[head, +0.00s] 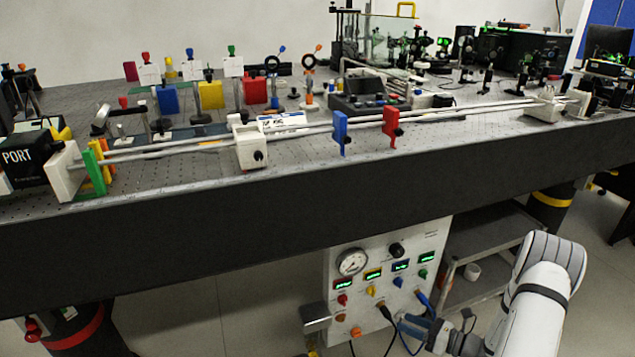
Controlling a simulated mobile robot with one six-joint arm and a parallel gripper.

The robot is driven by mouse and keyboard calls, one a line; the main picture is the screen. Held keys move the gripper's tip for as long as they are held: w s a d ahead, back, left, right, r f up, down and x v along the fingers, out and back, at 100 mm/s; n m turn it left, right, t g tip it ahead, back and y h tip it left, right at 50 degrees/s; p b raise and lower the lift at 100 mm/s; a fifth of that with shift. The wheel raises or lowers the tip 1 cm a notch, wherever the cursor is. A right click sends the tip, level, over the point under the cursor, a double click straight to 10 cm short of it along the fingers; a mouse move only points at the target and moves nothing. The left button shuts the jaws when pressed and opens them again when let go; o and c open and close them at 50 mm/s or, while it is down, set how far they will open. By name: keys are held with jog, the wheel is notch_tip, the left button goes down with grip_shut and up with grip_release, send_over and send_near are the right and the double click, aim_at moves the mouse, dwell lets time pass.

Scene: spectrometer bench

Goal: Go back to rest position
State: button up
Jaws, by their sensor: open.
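My gripper (412,328) is at the lower right, below the bench edge. Its fingers point left, in front of the lower part of the white control panel (345,305), close to the plugs and cables there. It is open, and I see nothing held in it. Whether it touches a cable is too small to tell.
The optical bench (300,215) spans the view. Its long rails (300,130) carry a white carriage (250,147), a blue holder (340,132) and a red holder (390,128). Cables (388,315) hang from the panel. A grey cart (490,250) stands behind my arm.

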jog(key=s+a+r+n+g+h+p, duration=0.1)
jog(key=s+a+r+n+g+p, duration=0.3)
jog(key=r, duration=0.7)
jog(key=s+a+r+n+g+h+p, duration=0.1)
jog(key=s+a+r+n+g+p, duration=0.2)
jog(key=r+n, duration=0.5)
jog(key=s+a+r+n+g+h+p, duration=0.1)
jog(key=s+a+r+n+g+p, duration=0.25)
jog(key=r, duration=0.95)
jog(key=s+r+n+t+h+p, duration=0.1)
jog(key=s+r+n+h+p, duration=0.2)
jog(key=r, duration=0.6)
jog(key=s+r+n+t+h+p, duration=0.1)
jog(key=s+r+n+h+p, duration=0.3)
jog(key=r+p, duration=0.4)
jog(key=s+r+n+t+h+p, duration=0.1)
jog(key=s+r+n+h+p, duration=0.3)
jog(key=r+n, duration=0.3)
notch_tip(320, 180, up, 3)
jog(key=shift+s+r+n+p, duration=0.1)
jog(key=shift+s+n+p, duration=0.25)
jog(key=shift+s+p, duration=0.35)
